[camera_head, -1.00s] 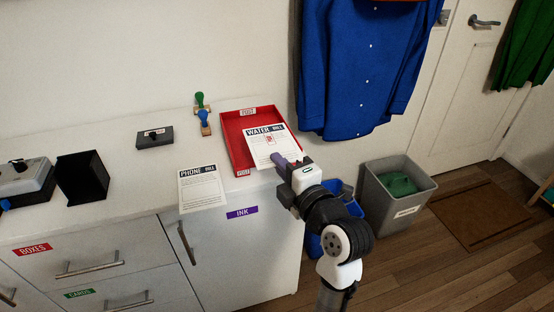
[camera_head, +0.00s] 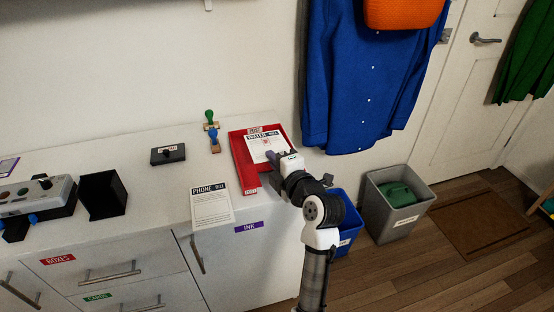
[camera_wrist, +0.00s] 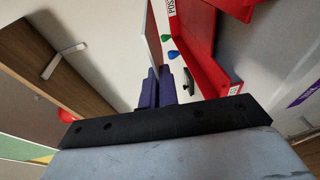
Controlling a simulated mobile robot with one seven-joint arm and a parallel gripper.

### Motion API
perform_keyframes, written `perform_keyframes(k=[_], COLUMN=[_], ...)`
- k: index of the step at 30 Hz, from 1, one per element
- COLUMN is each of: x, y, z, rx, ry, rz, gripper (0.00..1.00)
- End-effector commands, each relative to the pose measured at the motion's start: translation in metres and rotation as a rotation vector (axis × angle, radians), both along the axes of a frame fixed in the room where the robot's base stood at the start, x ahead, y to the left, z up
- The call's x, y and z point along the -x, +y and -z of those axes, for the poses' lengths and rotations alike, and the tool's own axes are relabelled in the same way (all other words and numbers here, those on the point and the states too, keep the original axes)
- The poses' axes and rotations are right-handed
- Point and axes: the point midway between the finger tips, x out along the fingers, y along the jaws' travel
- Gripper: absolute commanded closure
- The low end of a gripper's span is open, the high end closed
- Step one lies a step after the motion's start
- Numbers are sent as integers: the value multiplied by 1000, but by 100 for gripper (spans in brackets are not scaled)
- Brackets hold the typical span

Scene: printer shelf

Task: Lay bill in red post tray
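The white water bill (camera_head: 262,147) is over the red post tray (camera_head: 243,168), towards its far end. My gripper (camera_head: 275,157) is at the bill's near right edge, with purple fingers. In the wrist view the fingers (camera_wrist: 157,88) are close together, and a thin sheet seen nearly edge-on (camera_wrist: 153,35) rises from between them. The red tray (camera_wrist: 197,50) is just to the right of the sheet there. I cannot tell whether the bill touches the tray floor. A second sheet, the phone bill (camera_head: 211,206), lies flat on the counter left of the tray.
Two stamps, green-topped and blue-topped (camera_head: 213,137), stand left of the tray. A dark box (camera_head: 168,155) and a black holder (camera_head: 103,193) are farther left. Below right are a blue bin (camera_head: 347,222) and a grey bin (camera_head: 398,205). A blue shirt (camera_head: 360,80) hangs behind.

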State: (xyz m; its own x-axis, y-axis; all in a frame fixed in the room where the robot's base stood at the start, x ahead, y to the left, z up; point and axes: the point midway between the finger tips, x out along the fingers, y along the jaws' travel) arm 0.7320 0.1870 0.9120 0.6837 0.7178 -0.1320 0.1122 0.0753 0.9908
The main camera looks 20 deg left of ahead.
Motion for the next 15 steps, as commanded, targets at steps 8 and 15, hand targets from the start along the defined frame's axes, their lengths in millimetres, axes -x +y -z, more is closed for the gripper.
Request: perform_keyframes(k=[8, 15], x=[-12, -18], y=[8, 13], z=[23, 38], rx=[37, 61], ry=[52, 91], rz=[0, 0], gripper=[100, 100])
